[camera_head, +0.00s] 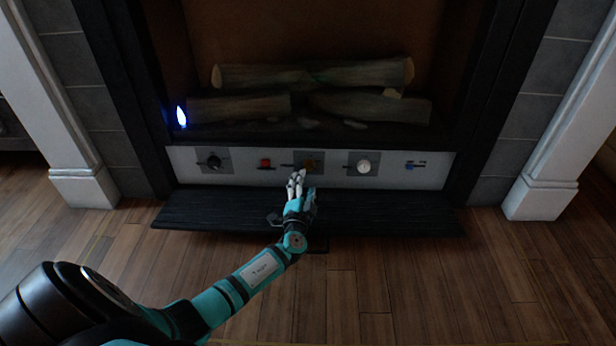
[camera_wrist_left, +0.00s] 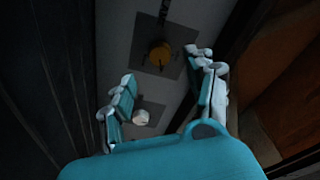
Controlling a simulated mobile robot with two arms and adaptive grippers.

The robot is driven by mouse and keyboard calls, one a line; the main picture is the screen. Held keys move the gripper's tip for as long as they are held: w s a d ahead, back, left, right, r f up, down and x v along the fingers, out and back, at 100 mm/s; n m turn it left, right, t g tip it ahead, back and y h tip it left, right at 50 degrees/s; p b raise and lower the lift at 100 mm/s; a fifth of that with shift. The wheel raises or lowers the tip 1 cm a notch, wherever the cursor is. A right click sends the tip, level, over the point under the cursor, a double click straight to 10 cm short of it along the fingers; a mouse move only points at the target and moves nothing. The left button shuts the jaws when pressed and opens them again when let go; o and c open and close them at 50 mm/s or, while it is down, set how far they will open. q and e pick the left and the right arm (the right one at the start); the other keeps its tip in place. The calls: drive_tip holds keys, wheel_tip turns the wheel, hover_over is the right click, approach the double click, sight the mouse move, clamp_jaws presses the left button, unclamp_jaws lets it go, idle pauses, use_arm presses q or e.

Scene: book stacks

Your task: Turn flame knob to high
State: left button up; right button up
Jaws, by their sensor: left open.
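A pale control panel (camera_head: 435,176) runs below the fireplace opening. It carries a black knob (camera_head: 214,162) at the left, a brown-orange knob (camera_head: 312,163) in the middle and a white knob (camera_head: 364,167) to the right. I cannot read which is the flame knob. My left gripper (camera_head: 299,182) is open and empty, just in front of the panel below the brown-orange knob. In the left wrist view, the open fingers (camera_wrist_left: 163,80) point toward the panel, with the brown-orange knob (camera_wrist_left: 160,53) beyond them and the white knob (camera_wrist_left: 140,117) near the left finger. My right gripper is not in view.
A red button (camera_head: 265,163) and a small blue switch (camera_head: 415,165) are also on the panel. A dark ledge (camera_head: 400,216) juts out below it. Logs (camera_head: 370,105) lie inside the fireplace, and a small blue flame (camera_head: 181,115) burns at the left.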

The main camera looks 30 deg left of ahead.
sight(309, 168)
use_arm(q)
drive_tip(key=b+x, duration=0.2)
drive_tip(key=x, duration=0.3)
drive_tip(key=shift+w+a+f, duration=0.1)
drive_tip(key=shift+w+a, duration=0.05)
drive_tip(key=shift+w, duration=0.2)
drive_tip(key=shift+w+a, duration=0.2)
drive_tip(key=shift+w, duration=0.2)
clamp_jaws()
